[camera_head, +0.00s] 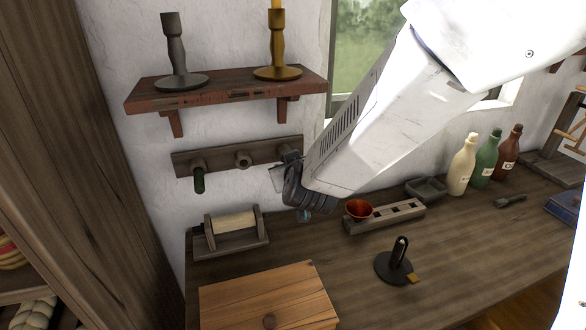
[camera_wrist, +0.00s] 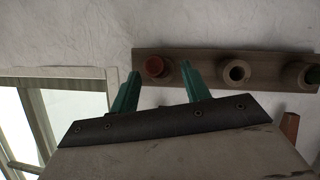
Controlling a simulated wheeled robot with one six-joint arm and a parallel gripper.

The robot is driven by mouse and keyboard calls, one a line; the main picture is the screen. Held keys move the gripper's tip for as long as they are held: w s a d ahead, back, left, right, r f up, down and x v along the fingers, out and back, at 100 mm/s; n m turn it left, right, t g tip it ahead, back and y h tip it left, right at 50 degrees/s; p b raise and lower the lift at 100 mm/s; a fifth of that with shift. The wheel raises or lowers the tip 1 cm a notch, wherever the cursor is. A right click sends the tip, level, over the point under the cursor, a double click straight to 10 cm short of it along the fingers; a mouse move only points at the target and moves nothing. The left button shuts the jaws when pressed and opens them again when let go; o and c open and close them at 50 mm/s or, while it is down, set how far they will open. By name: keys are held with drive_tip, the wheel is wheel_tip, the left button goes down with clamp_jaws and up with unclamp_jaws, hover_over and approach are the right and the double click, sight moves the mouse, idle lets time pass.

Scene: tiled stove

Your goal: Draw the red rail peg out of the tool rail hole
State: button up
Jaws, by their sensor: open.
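The tool rail (camera_head: 222,156) is a dark wooden strip on the white wall; it also shows in the wrist view (camera_wrist: 205,62). The red rail peg (camera_wrist: 155,67) shows its round red end at the rail's left part in the wrist view. In the head view my arm and gripper hide it. My gripper (camera_wrist: 160,71) is open, with one green finger on each side of the red peg in the picture. I cannot tell whether the fingers touch it. In the head view my gripper (camera_head: 284,176) is at the rail's right end.
The rail's middle socket (camera_head: 243,159) looks empty; a dark green peg (camera_head: 199,181) hangs at the left one. A shelf (camera_head: 225,92) with two candlesticks is above. Below, the bench holds a roller holder (camera_head: 235,241), a red cup (camera_head: 359,209) and several bottles.

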drive_tip(key=shift+x, duration=0.85)
clamp_jaws()
drive_tip(key=c, duration=0.8)
unclamp_jaws()
drive_tip(key=shift+c, duration=0.2)
clamp_jaws()
drive_tip(key=shift+s+d, duration=0.25)
drive_tip(key=shift+s, duration=0.6)
drive_tip(key=shift+s+d, duration=0.25)
drive_tip(key=shift+s, duration=0.6)
drive_tip(key=shift+s+d, duration=0.25)
drive_tip(key=shift+s, duration=0.6)
drive_tip(key=shift+s+d, duration=0.3)
drive_tip(key=shift+s, duration=0.65)
drive_tip(key=shift+s+d, duration=0.3)
drive_tip(key=shift+s, duration=0.65)
